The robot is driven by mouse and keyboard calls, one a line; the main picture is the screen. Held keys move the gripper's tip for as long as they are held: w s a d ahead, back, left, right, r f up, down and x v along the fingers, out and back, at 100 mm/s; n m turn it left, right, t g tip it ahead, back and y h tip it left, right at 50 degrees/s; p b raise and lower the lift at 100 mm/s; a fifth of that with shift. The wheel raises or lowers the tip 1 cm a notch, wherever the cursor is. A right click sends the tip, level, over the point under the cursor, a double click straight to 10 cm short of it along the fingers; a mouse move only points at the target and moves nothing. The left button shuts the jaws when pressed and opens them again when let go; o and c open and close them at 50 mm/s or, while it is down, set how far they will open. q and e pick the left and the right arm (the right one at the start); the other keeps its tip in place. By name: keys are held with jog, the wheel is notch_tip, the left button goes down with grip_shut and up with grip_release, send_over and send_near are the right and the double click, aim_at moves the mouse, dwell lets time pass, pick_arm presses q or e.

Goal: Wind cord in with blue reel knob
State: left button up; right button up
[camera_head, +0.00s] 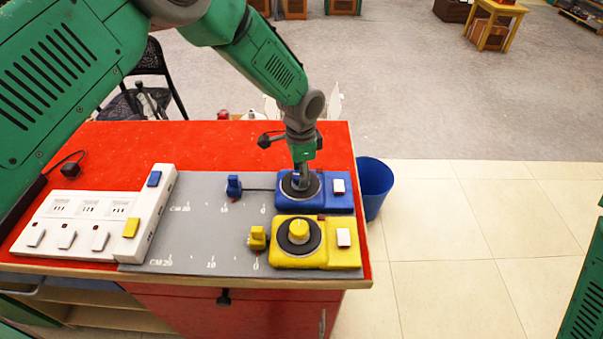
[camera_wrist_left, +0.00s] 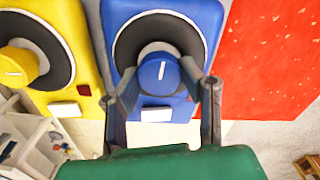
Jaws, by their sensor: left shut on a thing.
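The blue reel (camera_head: 340,206) sits on the grey board on the red table, with a dark disc and a white button. Its blue knob (camera_wrist_left: 160,72) has a white line on top. My left gripper (camera_head: 301,178) points down over this reel, its fingers shut on the knob from both sides. In the head view the gripper mostly hides the knob. A dark cord (camera_head: 260,190) runs left from the reel to a blue plug (camera_head: 234,186), which stands near the 10 mark of the scale. My right gripper is out of view.
A yellow reel (camera_head: 343,258) with its own knob lies just in front, its yellow plug (camera_head: 258,238) close by. A white power strip (camera_head: 75,222) and a white block (camera_head: 152,222) stand left. A blue bin (camera_head: 374,190) stands right of the table. The red tabletop behind is mostly clear.

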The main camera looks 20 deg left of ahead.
pick_arm(q)
jog(key=m, duration=0.4)
jog(key=shift+w+r+m, duration=0.1)
jog(key=shift+m, duration=0.2)
jog(key=m, duration=0.3)
jog(key=shift+a+m, duration=0.1)
jog(key=shift+m, duration=0.3)
jog(key=m, duration=0.4)
jog(key=shift+w+r+m, duration=0.15)
jog(key=shift+m, duration=1.95)
jog(key=o, duration=1.1)
jog(key=shift+o, duration=0.2)
notch_tip(320, 180, up, 12)
jog(key=shift+f, duration=0.25)
